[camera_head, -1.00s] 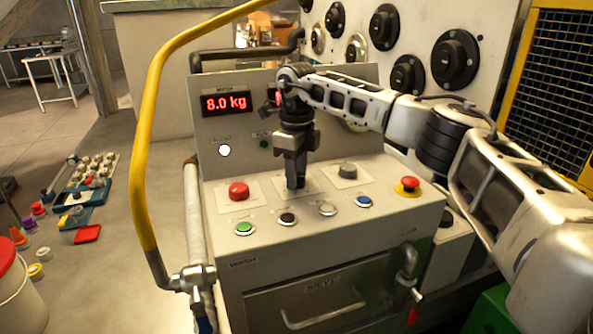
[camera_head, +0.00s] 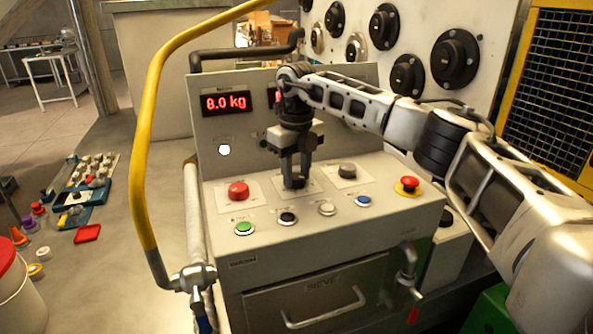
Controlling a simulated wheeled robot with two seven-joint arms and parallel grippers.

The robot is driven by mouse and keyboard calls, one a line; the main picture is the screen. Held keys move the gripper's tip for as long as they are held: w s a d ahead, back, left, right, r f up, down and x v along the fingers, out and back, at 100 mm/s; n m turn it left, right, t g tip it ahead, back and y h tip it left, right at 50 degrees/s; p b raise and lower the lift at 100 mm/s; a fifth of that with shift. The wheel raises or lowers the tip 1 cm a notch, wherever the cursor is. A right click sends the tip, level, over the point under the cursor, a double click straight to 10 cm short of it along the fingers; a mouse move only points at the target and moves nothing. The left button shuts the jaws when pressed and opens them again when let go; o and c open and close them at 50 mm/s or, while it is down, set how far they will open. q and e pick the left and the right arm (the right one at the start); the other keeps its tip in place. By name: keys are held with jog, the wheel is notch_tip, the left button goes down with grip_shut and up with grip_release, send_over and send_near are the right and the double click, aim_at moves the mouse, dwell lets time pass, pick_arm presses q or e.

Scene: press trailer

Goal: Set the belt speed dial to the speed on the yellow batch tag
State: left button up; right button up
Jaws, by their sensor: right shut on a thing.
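My right gripper (camera_head: 296,178) points straight down at the sloping grey control panel (camera_head: 270,212). Its two fingers are shut on a dark dial (camera_head: 298,182) on a pale plate, between a red knob (camera_head: 238,190) and a grey knob (camera_head: 347,171). The fingers hide most of the dial, so its pointer and scale cannot be read. A red display (camera_head: 225,103) reads 8.0 kg; a second display to its right is mostly hidden behind my gripper. I see no yellow batch tag. My left gripper is not in view.
A row of green (camera_head: 244,228), black, white and blue buttons lies just in front of the dial. A red-and-yellow stop button (camera_head: 408,186) is at the right. A curved yellow rail (camera_head: 150,130) stands at the left, and a drawer handle (camera_head: 325,310) is below.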

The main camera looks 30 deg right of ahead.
aim_at(297, 176)
jog(key=shift+m, duration=1.7)
jog(key=shift+r+m, duration=0.1)
jog(key=shift+m, duration=0.2)
jog(key=o, duration=1)
pick_arm(q)
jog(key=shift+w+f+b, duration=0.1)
jog(key=shift+b, duration=0.25)
pick_arm(e)
notch_tip(297, 176, up, 16)
